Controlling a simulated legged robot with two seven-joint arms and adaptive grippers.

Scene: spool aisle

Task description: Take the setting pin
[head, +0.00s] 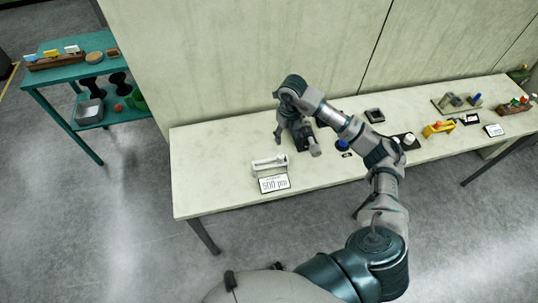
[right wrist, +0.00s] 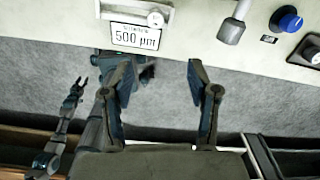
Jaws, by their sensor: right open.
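I cannot pick out the setting pin for certain. A small grey piece with a round stem and wider foot (right wrist: 233,28) lies on the bench in the right wrist view, left of a blue knob (right wrist: 287,20). A white bracket with a rod (head: 269,164) stands behind a "500 µm" card (head: 274,183). They also show in the right wrist view, the bracket (right wrist: 150,16) and the card (right wrist: 135,36). My right gripper (head: 296,145) is open and empty, over the bench right of the bracket. My left gripper (right wrist: 76,90) looks open and empty, low at left in the right wrist view.
The long pale bench (head: 215,185) stands against a panel wall. A dark square tray (head: 374,115), a yellow piece (head: 438,129) and several small fixtures lie farther right. A teal shelf (head: 60,75) stands at left. The bench's left end is bare.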

